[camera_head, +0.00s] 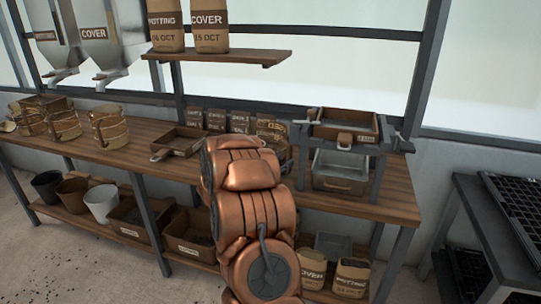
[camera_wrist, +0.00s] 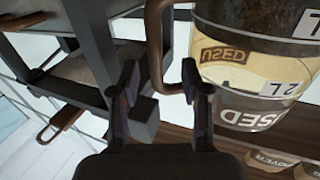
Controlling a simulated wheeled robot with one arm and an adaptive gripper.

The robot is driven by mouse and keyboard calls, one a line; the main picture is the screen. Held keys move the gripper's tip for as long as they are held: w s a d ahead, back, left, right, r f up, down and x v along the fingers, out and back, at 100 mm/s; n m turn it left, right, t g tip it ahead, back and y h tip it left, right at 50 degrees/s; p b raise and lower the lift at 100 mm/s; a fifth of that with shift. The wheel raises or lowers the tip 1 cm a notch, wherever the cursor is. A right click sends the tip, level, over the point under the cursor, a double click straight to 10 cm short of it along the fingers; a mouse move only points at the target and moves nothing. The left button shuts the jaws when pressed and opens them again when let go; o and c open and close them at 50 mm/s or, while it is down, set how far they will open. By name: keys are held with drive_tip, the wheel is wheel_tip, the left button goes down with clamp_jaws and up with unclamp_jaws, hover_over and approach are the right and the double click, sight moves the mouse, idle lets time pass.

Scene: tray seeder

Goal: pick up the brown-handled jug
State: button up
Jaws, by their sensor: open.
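The jug (camera_wrist: 245,75) fills the upper right of the wrist view. It has clear walls, a "USED" label, a "2L" mark and a brown handle (camera_wrist: 156,50). My gripper (camera_wrist: 161,98) is open, one finger on each side of the handle's near bend. The handle lies between the fingers, nearer the right one; I cannot tell if it touches. In the head view my copper arm hides my gripper; a jug-like shape (camera_head: 271,129) shows partly behind the arm, on the bench.
A dark metal stand (camera_head: 383,172) holding a brown sieve-like tray (camera_head: 358,123) is close on the right; its frame (camera_wrist: 88,50) shows left of my fingers. A shelf (camera_head: 220,57) with bags hangs above.

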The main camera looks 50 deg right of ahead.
sight(289, 157)
drive_tip(key=d, duration=0.4)
drive_tip(key=shift+s+r, duration=0.2)
drive_tip(key=shift+r, duration=0.05)
drive_tip(key=shift+c, duration=0.4)
clamp_jaws()
